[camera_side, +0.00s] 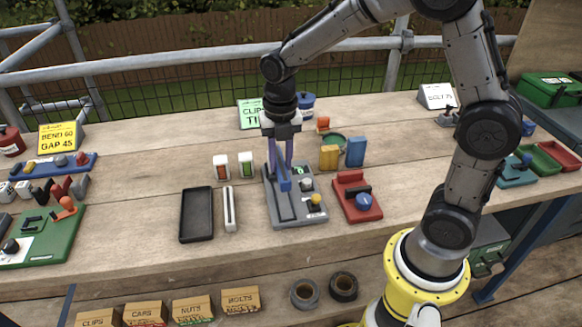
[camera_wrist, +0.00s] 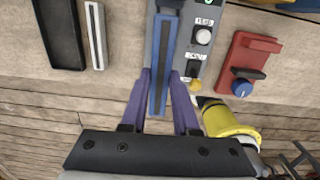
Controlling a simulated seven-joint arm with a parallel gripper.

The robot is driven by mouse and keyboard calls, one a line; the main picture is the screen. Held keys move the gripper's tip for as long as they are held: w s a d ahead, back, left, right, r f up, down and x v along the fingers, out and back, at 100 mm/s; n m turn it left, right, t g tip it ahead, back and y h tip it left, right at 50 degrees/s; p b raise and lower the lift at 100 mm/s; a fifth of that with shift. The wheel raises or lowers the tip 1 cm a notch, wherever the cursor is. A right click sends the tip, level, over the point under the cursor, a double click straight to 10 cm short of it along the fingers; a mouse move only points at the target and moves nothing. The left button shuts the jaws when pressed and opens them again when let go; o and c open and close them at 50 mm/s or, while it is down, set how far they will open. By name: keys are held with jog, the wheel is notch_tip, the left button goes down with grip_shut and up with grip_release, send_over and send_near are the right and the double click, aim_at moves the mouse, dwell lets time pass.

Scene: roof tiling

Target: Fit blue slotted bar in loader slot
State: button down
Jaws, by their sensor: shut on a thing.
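The blue slotted bar (camera_wrist: 162,65) is long, with a dark slot down its middle. My gripper (camera_wrist: 160,83) is shut on it, one purple finger on each side. In the side view the bar (camera_side: 285,183) slants between the fingers of my gripper (camera_side: 283,166), over the grey loader (camera_side: 309,214). The loader has a long slotted strip on its left half and a white knob, a dark switch and a yellow knob on its right. The loader (camera_wrist: 213,22) also shows beside the bar in the wrist view. Whether the bar touches the slot I cannot tell.
A black tray (camera_side: 197,214) and a white slotted strip (camera_side: 230,209) lie left of the loader. A red device with a blue knob (camera_side: 363,203) stands close on its right. Bare wood lies in front.

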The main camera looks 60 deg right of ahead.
jog(key=shift+w+d+f, duration=0.15)
jog(key=shift+d+f, duration=0.25)
jog(key=shift+f, duration=3.85)
jog(key=shift+f, duration=0.6)
jog(key=c, duration=0.6)
grip_release()
jog(key=shift+r, duration=3.55)
